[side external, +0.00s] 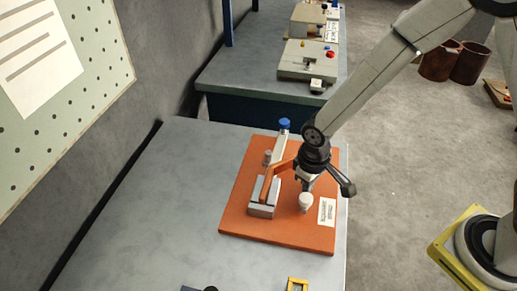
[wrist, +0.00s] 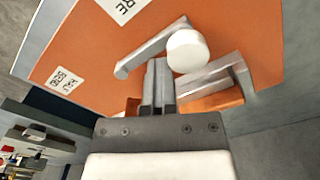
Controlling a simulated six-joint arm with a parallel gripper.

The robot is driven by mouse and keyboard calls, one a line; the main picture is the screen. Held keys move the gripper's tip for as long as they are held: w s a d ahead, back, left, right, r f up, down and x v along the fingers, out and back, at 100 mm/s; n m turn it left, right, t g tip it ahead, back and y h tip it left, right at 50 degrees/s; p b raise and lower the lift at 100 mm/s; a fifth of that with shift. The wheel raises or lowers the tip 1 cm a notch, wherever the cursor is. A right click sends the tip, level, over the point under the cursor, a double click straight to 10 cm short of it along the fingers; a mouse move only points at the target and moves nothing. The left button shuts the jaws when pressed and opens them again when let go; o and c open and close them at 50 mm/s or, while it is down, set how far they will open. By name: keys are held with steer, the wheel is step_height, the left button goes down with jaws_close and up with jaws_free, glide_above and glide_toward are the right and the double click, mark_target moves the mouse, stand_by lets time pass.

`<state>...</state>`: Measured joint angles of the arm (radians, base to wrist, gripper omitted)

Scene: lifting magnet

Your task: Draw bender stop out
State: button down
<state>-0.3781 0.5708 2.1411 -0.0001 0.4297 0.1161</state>
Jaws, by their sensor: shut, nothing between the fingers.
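The bender sits on an orange board (side external: 285,236) on the grey table. A grey metal block (side external: 262,209) stands on the board, with an orange bar (side external: 277,178) along its top. A white round knob (side external: 306,201) stands to the right of the block; in the wrist view the knob (wrist: 187,52) adjoins a flat metal arm (wrist: 145,55). I cannot tell for sure which part is the stop. My gripper (side external: 304,184) is low over the board, just above the knob in the side view. In the wrist view its fingers (wrist: 158,68) are together, empty, beside the knob and arm.
A blue-capped lever (side external: 284,126) and a short grey post (side external: 267,157) stand at the board's far side. A white label (side external: 327,211) lies at its right. The table (side external: 165,200) is clear to the left. Another bench (side external: 235,75) with devices is behind.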

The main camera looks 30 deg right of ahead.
mark_target(305, 203)
steer(key=shift+s+a, duration=2.1)
stand_by(0.6)
steer(key=shift+w+d, duration=0.15)
steer(key=shift+w, duration=0.05)
steer(key=shift+w+d, duration=0.35)
steer(key=shift+d, duration=0.05)
steer(key=shift+r, duration=0.1)
stand_by(0.4)
steer(key=shift+r, duration=3.4)
steer(key=s+d+r+m+t, duration=0.1)
steer(key=d, duration=0.7)
steer(key=s+d+r+m+t, duration=0.1)
steer(key=d+r+m, duration=0.1)
steer(key=d, duration=0.6)
steer(key=shift+s+d+t, duration=0.25)
steer(key=shift+s+t, duration=0.05)
steer(key=shift+s, duration=0.05)
